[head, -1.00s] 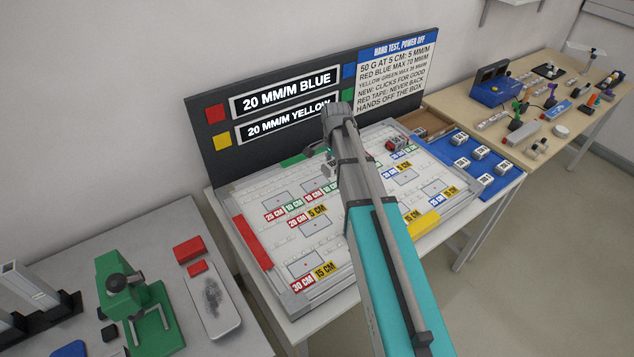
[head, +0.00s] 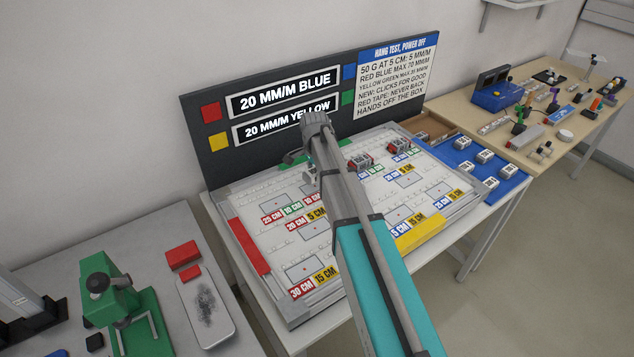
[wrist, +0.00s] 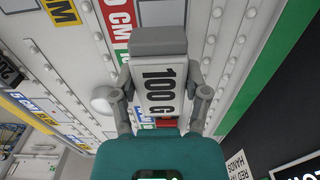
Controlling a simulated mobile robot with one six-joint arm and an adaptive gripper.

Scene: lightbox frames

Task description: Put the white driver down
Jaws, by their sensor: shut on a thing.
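I see no driver that I can make out as white. My gripper (wrist: 161,92) is shut on a grey block with a white "100 G" label (wrist: 160,88), with one finger on each side of it. In the wrist view the block is over the white board (wrist: 222,32) with its rows of studs. In the head view the board's frame (head: 284,307) shows on the middle table. The gripper and block are mostly hidden there. Whether the block touches the board, I cannot tell.
Two grey-and-red blocks (head: 359,161) (head: 400,147) stand at the board's far side. A blue tray (head: 467,150) with several white blocks lies to the right. A dark sign panel (head: 190,150) rises behind. A green stand (head: 112,300) is at left. Small tools crowd the right table.

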